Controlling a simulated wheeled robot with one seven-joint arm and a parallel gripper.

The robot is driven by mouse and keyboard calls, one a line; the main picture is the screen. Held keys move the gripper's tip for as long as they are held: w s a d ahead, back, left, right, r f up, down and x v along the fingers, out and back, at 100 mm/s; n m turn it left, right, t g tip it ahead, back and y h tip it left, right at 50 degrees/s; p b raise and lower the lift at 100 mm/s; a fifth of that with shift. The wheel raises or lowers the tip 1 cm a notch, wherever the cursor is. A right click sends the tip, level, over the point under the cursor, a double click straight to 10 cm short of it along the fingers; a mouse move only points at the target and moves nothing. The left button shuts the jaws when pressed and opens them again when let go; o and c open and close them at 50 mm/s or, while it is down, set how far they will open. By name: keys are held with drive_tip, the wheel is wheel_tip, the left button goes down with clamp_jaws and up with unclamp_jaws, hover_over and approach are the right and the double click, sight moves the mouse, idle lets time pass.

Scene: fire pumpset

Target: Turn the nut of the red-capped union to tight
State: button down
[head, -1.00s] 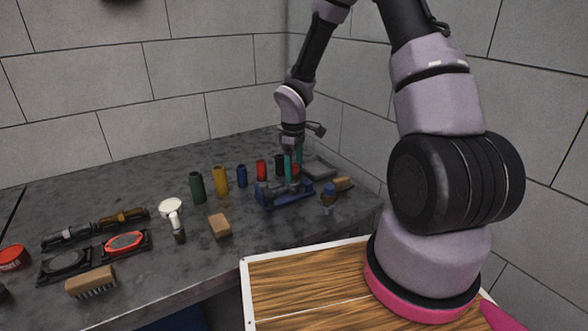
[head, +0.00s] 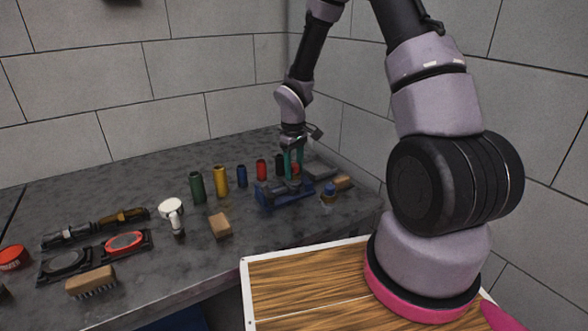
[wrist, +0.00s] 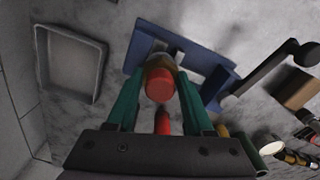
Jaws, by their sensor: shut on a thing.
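The red-capped union (wrist: 159,84) stands in a blue fixture (wrist: 222,84), seen almost end-on in the wrist view. Its red cap faces the camera, with a brass-coloured nut (wrist: 158,62) partly visible behind it. The blue fixture also shows at the back right of the bench in the head view (head: 272,199). My gripper (wrist: 160,80) points down over the fixture, its green fingers on either side of the union and shut on the nut. It also shows in the head view (head: 294,176), where the fingers hide most of the union. The exact finger contact is hidden.
A grey tray (wrist: 70,64) lies close beside the fixture. Red (head: 262,170), blue (head: 242,176), yellow (head: 220,182) and green (head: 197,187) cylinders stand to the left. A wooden block (head: 220,226) and a blue-topped piece (head: 329,191) are nearby. Walls close off the back and right.

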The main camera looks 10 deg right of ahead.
drive_tip(key=m, duration=0.5)
drive_tip(key=shift+m, duration=0.4)
drive_tip(key=m, duration=1)
drive_tip(key=shift+a+m, duration=0.1)
drive_tip(key=shift+m, duration=0.3)
drive_tip(key=m, duration=0.5)
drive_tip(key=shift+w, duration=0.1)
drive_tip(key=shift+m, duration=0.3)
drive_tip(key=shift+c, duration=1.4)
unclamp_jaws()
drive_tip(key=shift+r, duration=0.15)
